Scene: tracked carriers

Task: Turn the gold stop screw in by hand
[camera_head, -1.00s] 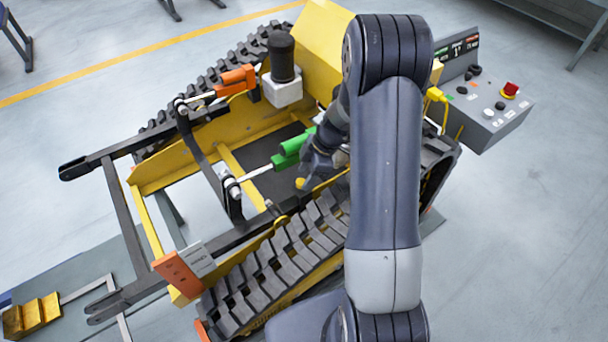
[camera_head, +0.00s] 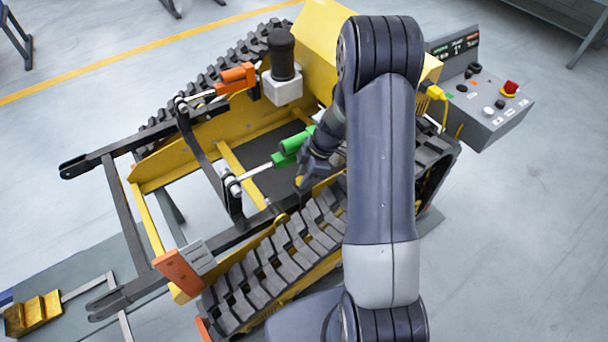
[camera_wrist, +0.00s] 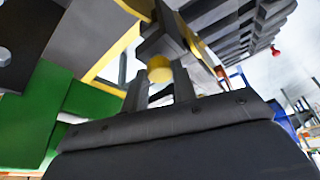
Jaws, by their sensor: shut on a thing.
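The gold stop screw (camera_wrist: 159,70) shows in the wrist view as a round yellow-gold head between the two dark fingers, against a dark bracket. My gripper (camera_wrist: 159,86) is shut on it. In the head view my gripper (camera_head: 304,183) reaches down at the inner side of the near track, just below the green cylinder (camera_head: 292,146). The screw head is mostly hidden by the fingers there, and its thread is not visible.
The near rubber track (camera_head: 285,240) runs close below my gripper. The green cylinder's rod and a black frame arm (camera_head: 235,200) lie to the left. An orange cylinder (camera_head: 237,77) and a grey control box (camera_head: 485,105) stand farther off.

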